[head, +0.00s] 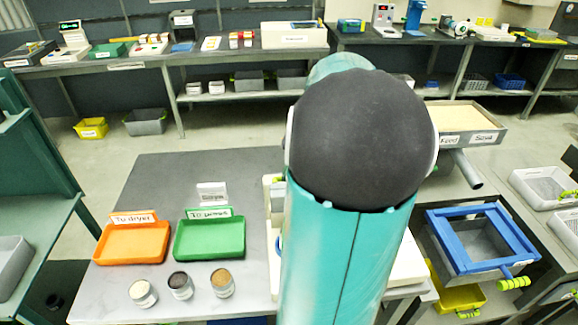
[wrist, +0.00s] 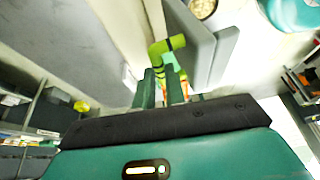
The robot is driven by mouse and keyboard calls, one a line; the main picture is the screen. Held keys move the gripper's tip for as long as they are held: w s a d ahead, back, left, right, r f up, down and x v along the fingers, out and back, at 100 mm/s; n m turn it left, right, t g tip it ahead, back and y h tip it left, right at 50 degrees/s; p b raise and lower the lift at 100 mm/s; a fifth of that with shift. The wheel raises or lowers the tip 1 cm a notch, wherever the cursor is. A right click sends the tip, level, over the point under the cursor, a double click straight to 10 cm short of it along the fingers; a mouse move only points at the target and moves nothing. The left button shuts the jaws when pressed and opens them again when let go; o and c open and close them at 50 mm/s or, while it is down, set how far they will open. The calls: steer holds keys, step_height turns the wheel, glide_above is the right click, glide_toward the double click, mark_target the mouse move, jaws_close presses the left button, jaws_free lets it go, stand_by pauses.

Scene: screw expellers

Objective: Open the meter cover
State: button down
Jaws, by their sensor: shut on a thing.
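In the wrist view, my gripper (wrist: 163,82) is shut on a lime-green handle (wrist: 166,46). The handle sits against a grey panel (wrist: 198,52), which looks like the meter cover. The panel's angle to the meter body is hard to tell from this close. A round cup with grainy contents (wrist: 203,8) shows beyond the panel's top edge.
An orange tray (head: 130,258), a green tray (head: 208,252) and three sample cups (head: 181,287) stand on the grey table left of the arm. A blue-framed sieve box (head: 480,262) and a feed tray (head: 465,118) are on the right. Open floor lies behind the table.

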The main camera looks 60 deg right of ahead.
steer(key=shift+s+a+r+t+h, duration=0.1)
steer(key=shift+s+a+t+h, duration=0.25)
steer(key=shift+a+t+h, duration=0.05)
steer(key=c, duration=1.5)
jaws_free()
steer(key=shift+o, duration=0.2)
steer(key=shift+r, duration=0.1)
steer(key=v, duration=1.3)
steer(key=shift+r, duration=0.3)
steer(key=shift+d, duration=0.15)
